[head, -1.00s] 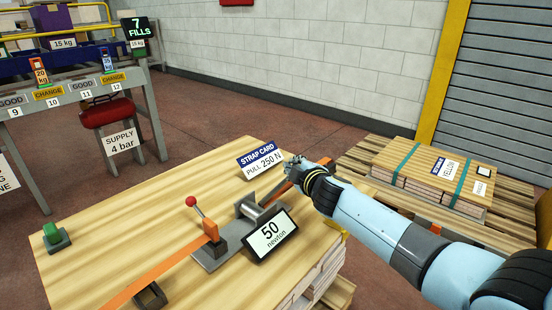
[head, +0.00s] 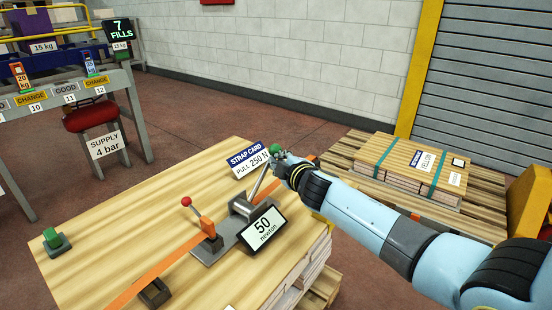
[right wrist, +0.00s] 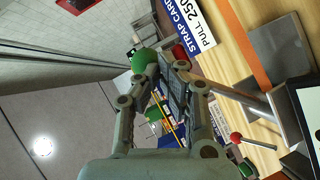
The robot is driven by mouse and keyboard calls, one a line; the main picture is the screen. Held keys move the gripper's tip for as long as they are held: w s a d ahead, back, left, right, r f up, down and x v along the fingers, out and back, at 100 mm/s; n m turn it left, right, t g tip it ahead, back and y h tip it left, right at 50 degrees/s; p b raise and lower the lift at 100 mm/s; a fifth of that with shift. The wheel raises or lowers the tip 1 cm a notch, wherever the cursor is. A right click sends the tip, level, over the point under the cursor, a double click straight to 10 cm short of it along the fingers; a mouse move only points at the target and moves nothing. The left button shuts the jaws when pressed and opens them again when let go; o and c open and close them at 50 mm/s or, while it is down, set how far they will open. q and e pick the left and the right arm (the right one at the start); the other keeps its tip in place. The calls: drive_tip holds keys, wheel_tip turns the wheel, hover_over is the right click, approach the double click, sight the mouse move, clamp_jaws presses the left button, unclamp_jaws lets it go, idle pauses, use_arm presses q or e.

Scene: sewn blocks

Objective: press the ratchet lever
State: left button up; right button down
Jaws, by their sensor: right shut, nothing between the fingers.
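The ratchet lever (head: 258,184) is a thin grey rod rising from the metal ratchet (head: 241,206) on the wooden load. Its green ball knob (head: 275,149) shows at the top end, right at the fingertips of my right gripper (head: 282,157). In the right wrist view the green knob (right wrist: 144,60) is beside the closed fingertips (right wrist: 163,66), not between them; I cannot tell whether they touch. My right gripper is shut and empty. A display (head: 262,227) beside the ratchet reads 50 newton. My left gripper is not in view.
An orange strap (head: 150,275) runs to a block with a red-knobbed lever (head: 186,202). A strap card (head: 250,160) reading PULL 250 N stands behind the ratchet. A green button (head: 52,238) is at the left. A strapped pallet load (head: 410,165) stands at the right.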

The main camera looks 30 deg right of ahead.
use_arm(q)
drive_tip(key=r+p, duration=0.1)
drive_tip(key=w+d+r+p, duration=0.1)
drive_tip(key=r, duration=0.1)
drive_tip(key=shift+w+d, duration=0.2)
use_arm(e)
drive_tip(key=d+r+v, duration=0.1)
drive_tip(key=v, duration=0.6)
drive_tip(key=shift+s+d, duration=0.2)
drive_tip(key=shift+s, duration=0.2)
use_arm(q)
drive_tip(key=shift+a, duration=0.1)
use_arm(e)
drive_tip(key=shift+r, duration=0.1)
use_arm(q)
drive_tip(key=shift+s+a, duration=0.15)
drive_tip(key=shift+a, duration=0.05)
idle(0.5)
